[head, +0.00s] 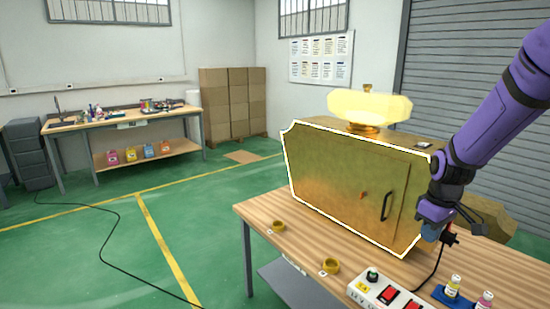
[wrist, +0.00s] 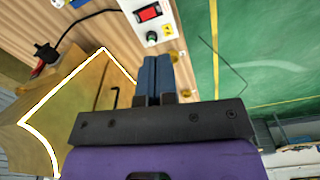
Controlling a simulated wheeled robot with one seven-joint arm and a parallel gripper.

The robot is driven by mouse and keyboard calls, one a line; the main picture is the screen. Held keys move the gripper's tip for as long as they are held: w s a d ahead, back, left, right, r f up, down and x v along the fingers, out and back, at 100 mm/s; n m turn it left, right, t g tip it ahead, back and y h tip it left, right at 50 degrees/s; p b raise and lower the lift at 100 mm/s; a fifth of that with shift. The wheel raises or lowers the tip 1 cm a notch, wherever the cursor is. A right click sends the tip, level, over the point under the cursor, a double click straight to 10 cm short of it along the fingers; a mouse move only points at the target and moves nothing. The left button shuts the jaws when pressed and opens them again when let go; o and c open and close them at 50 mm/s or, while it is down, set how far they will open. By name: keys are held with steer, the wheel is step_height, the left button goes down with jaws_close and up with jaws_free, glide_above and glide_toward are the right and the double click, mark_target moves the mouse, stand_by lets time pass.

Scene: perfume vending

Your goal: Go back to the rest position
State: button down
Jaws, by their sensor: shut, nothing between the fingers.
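My gripper (head: 432,234) is at the right of the head view, beside the front right edge of the gold vending machine (head: 335,180). In the wrist view my gripper's blue fingers (wrist: 158,62) are together, with nothing between them. My purple arm reaches down from the upper right. The machine is a gold cabinet with a white outline, a black door handle (head: 386,205) and a pale glowing top (head: 368,106). It also shows at the left of the wrist view (wrist: 75,100).
A white switch box (head: 372,291) with red switches stands at the front of the wooden table (head: 300,244). Small bottles (head: 453,287) are to its right. Two gold rings (head: 331,265) lie near the left edge. A workbench (head: 125,119) stands far back; green floor between is mostly clear.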

steer(key=s+a+r+m+t, duration=0.2)
steer(key=s+a+r, duration=0.2)
steer(key=s+r, duration=0.6)
steer(key=s+a+r+m+t, duration=0.2)
steer(key=s+a+r+m, duration=0.1)
steer(key=s+r, duration=0.7)
steer(key=s, duration=0.4)
steer(key=shift+s+a+r+m+t, duration=0.15)
steer(key=shift+s+a+m+t, duration=0.15)
steer(key=shift+a, duration=0.1)
steer(key=shift+d, duration=0.1)
